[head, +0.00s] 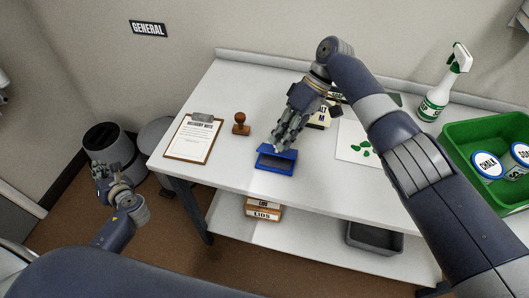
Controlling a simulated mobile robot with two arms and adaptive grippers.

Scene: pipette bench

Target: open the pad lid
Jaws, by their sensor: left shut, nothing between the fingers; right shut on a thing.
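The blue pad (276,167) lies on the white bench near its front edge. My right gripper (279,149) reaches down from above and is shut on the pad lid at the back of the pad. The fingers partly hide the lid, and its exact angle is hard to tell. My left gripper (101,168) is shut and empty, off the bench at the far left, well away from the pad.
A wooden stamp (241,124) and a clipboard (194,137) lie left of the pad. A paper with green marks (351,142), a spray bottle (437,95) and a green bin (483,124) with tubs stand right. My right arm crosses above the bench's right side.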

